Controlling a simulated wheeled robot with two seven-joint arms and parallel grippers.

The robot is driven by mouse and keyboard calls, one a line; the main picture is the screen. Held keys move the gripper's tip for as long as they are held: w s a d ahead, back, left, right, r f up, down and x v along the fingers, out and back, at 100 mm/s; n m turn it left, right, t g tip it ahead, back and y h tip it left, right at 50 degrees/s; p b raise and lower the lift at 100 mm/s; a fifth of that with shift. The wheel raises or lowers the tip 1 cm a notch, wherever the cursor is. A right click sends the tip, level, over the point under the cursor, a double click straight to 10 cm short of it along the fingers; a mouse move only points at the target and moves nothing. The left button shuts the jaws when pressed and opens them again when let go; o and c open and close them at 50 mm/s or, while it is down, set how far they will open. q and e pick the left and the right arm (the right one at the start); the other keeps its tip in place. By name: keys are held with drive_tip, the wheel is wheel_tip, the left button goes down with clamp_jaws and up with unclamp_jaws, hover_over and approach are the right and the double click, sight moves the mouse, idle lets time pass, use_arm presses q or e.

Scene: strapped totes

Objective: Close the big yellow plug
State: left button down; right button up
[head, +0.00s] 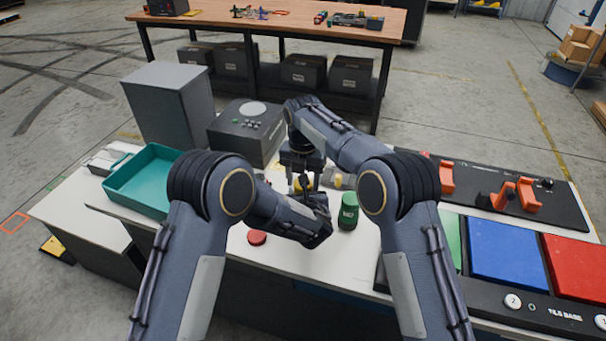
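A small yellow part (301,183) shows at the middle of the white table, mostly covered by my two grippers. I cannot tell whether it is the big yellow plug. My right gripper (303,180) points down from above at the yellow part. My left gripper (318,203) reaches in low from the left and its tip is close to the right one. The fingers of both are small and dark, so I cannot see whether they are open or shut on anything. Another yellowish piece (338,181) shows just right of them.
A green jar (348,214) stands close right of my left gripper. A red disc (257,237) lies in front. A teal tray (148,200) and dark box (246,137) stand left and behind. Blue pad (505,252) and orange-handled panel (500,192) fill the right.

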drive_tip(key=c, duration=0.7)
drive_tip(key=o, duration=1)
drive_tip(key=shift+c, duration=0.2)
drive_tip(key=shift+r, duration=2.3)
drive_tip(key=shift+c, duration=0.6)
wheel_tip(320, 180, up, 3)
drive_tip(key=shift+r, duration=0.2)
drive_tip(key=shift+c, duration=0.7)
